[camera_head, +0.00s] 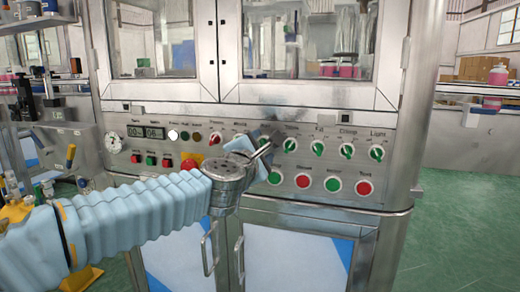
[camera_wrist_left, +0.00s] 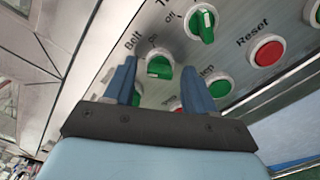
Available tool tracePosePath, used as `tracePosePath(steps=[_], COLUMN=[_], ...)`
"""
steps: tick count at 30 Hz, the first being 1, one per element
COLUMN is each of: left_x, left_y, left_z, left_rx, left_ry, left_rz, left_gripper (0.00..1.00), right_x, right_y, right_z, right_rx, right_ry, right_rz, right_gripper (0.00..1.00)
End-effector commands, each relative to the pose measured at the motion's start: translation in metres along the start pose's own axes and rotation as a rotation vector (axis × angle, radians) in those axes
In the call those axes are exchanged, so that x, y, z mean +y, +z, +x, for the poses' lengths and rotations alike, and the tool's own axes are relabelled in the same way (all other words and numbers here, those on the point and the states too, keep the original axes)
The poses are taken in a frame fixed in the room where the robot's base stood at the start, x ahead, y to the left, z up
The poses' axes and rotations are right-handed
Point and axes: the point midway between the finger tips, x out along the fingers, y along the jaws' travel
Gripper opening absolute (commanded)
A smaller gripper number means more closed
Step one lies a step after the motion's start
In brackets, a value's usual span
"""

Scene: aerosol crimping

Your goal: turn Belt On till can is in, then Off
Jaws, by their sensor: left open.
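The green Belt knob (camera_wrist_left: 160,66) is on the metal panel in the left wrist view, beside its Belt label. Its knob body shows between my two blue fingers; I cannot tell surely which setting it points to. In the head view my gripper hides that part of the panel. My left gripper (camera_head: 266,146) is at the panel face, and its fingers also show in the left wrist view (camera_wrist_left: 160,84). It is open, with the fingers apart on either side of the knob; contact is unclear. I cannot make out the can. My right gripper is not in view.
A green knob (camera_head: 290,145) is just right of my gripper, with Fill (camera_head: 318,149), Crimp (camera_head: 347,151) and Light (camera_head: 376,154) knobs beyond. Below are a red Reset button (camera_head: 302,181) and other buttons. A red stop button (camera_head: 188,164) is left of my wrist.

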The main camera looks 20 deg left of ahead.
Motion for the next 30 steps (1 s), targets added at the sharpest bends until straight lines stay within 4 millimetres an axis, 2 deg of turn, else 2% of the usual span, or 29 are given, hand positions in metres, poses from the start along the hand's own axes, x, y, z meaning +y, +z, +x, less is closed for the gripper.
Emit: tracePosePath(steps=[10,21,30], left_x=[0.0000,-0.0001,0.0006], left_y=[-0.0003,-0.0003,-0.0001], left_z=[0.0048,0.0046,0.0046], left_rx=[0.000,0.001,0.001], left_ry=[0.000,0.000,-0.001], left_rz=[0.000,0.000,0.038], left_gripper=[0.55,0.00,0.00], right_x=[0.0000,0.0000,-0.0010], right_y=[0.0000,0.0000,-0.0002], right_z=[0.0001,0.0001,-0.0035], right_rx=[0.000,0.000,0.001], right_ry=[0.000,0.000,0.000], right_rz=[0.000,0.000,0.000], right_gripper=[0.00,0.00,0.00])
